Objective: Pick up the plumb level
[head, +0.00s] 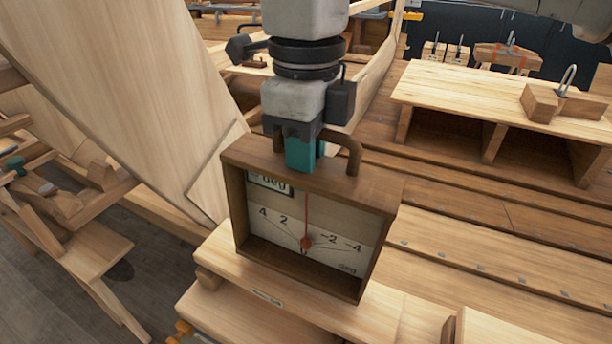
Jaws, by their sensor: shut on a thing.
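The plumb level (307,285) is a dark brown wooden box frame with a pale dial face, numbers marked in degrees, and a red needle on an orange pivot. It has a curved brown handle on top. It stands upright, a little tilted in the picture, over a light wooden block or bench in the middle of the head view. Whether its base touches the wood is hard to tell. My gripper (302,155) points down from above, with its teal fingers shut on the handle of the plumb level. The fingers hide part of the handle.
A pale curved hull plank (120,90) rises close on the left. A low wooden bench (490,95) with open compartments stands at the right, with a wooden block and metal hook (562,100) on it. A wooden stool (90,250) is at the lower left.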

